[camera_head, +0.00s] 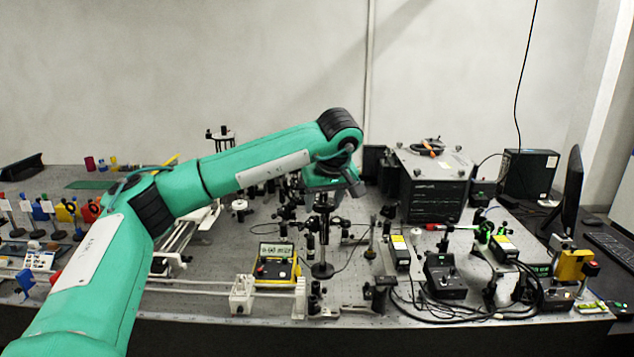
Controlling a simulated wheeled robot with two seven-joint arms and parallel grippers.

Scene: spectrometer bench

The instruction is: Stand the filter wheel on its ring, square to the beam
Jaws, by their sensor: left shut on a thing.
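My left gripper (326,190) is at the middle of the bench, pointing down at the end of the green arm. It is shut on the top of a dark post-mounted piece, which I take to be the filter wheel (322,205). Its black post runs down to a round dark base (322,270), and the piece looks upright. Whether the base touches the bench or hangs just above it I cannot tell. The ring is not distinguishable, so squareness to the beam cannot be judged. My right gripper is not in view.
A yellow meter (276,266) stands close left of the base, with a white rail (220,286) in front. Black boxes (443,276) and loose cables lie to the right. A large dark instrument (432,185) stands behind right. Colored filter holders (45,208) crowd the left end.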

